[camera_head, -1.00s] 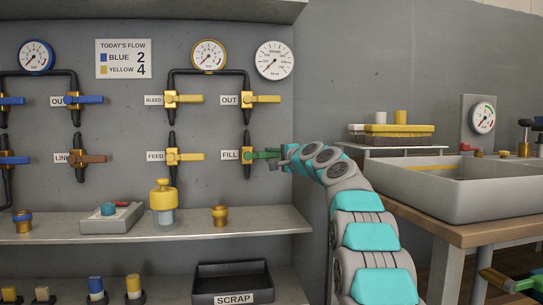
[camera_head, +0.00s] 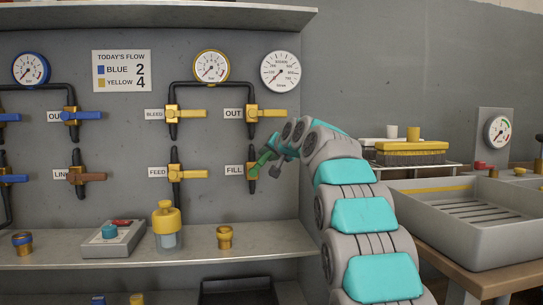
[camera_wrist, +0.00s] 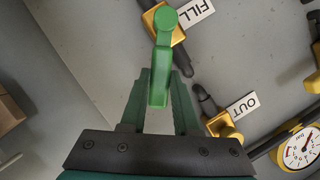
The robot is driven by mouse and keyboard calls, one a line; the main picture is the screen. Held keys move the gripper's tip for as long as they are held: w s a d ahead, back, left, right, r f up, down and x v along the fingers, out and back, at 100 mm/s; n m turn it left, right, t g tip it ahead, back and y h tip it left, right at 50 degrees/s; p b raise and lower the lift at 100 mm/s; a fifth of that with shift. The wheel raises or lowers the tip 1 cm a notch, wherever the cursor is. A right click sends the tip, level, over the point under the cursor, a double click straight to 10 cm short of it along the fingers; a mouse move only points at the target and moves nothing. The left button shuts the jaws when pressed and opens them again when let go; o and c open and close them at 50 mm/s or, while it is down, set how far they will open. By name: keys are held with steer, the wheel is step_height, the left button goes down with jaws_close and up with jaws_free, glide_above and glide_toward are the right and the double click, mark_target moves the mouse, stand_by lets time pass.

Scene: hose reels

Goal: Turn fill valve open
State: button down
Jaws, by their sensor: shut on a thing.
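The fill valve (camera_head: 253,172) is a gold valve body on a dark pipe, beside the FILL label on the grey wall panel. Its green handle (camera_head: 263,158) slants up and to the right from the body. My gripper (camera_head: 274,162) is at this handle, reaching in from the right. In the wrist view, the bright green handle (camera_wrist: 160,70) sits between the two dark green fingers of my gripper (camera_wrist: 158,92), which are shut on it. The gold body and the FILL label (camera_wrist: 190,15) show beyond it.
The out valve (camera_head: 252,114), with its yellow handle, is just above. The feed valve (camera_head: 175,174) is to the left. A shelf (camera_head: 200,244) below holds a yellow-capped jar (camera_head: 167,226) and a brass fitting (camera_head: 224,237). A grey sink (camera_head: 455,220) stands at right.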

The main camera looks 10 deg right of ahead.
steer(key=shift+a+r+n+g+h+p, duration=0.1)
steer(key=shift+a+r+n+h+p, duration=0.1)
steer(key=shift+a+n+h+p, duration=0.5)
steer(key=shift+a+r+n+g+h+p, duration=0.1)
steer(key=shift+a+r+n+h+p, duration=0.15)
steer(key=shift+a+n+h+p, duration=0.5)
steer(key=shift+a+r+n+g+h+p, duration=0.1)
steer(key=shift+a+r+n+h+p, duration=0.15)
steer(key=shift+a+n+p, duration=0.5)
steer(key=shift+a+f+n, duration=0.1)
steer(key=shift+a+n, duration=0.05)
steer(key=shift+n, duration=0.25)
steer(key=c, duration=0.6)
jaws_free()
steer(key=shift+c, duration=0.2)
